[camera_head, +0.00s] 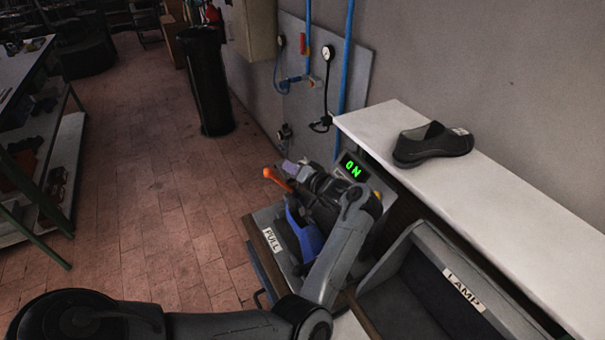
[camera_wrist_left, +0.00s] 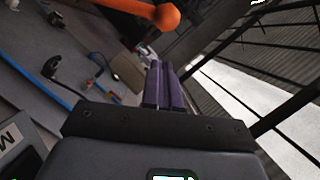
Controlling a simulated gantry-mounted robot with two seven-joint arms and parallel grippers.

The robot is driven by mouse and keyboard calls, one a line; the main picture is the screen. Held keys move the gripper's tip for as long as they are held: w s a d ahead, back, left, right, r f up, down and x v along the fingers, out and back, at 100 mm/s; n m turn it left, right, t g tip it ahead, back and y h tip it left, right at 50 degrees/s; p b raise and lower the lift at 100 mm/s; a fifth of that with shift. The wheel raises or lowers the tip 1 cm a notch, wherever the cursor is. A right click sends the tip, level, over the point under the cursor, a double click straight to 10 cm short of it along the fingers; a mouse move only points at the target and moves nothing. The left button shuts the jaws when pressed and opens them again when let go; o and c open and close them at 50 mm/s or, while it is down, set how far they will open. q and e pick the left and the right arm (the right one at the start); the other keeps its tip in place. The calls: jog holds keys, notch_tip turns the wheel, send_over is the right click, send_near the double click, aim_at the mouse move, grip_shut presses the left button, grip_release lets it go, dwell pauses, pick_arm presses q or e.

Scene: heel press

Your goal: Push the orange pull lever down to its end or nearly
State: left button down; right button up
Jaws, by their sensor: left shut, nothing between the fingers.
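The orange pull lever (camera_head: 279,179) sticks up and to the left from the machine with the PULL label (camera_head: 271,240). In the left wrist view its round orange knob (camera_wrist_left: 166,17) and shaft lie past the fingertips. My left gripper (camera_head: 289,167) is shut and empty, its purple fingers close to the lever. The wrist view shows the fingers (camera_wrist_left: 162,66) pressed together with a visible gap to the knob. Whether the gripper touches the shaft is unclear. My left arm and wrist hide part of the machine. My right gripper is out of view.
A green ON display (camera_head: 351,166) stands right behind my wrist. A dark shoe (camera_head: 434,143) rests on a white shelf (camera_head: 520,218). A grey bin labelled LAMP (camera_head: 463,290) is at lower right. Blue pipes and gauges line the wall. The tiled floor at left is open.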

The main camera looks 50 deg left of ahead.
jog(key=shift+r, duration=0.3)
pick_arm(q)
jog(key=shift+s+a+f, duration=1.05)
jog(key=shift+s+f, duration=0.1)
jog(key=shift+s, duration=0.15)
jog(key=shift+a, duration=0.1)
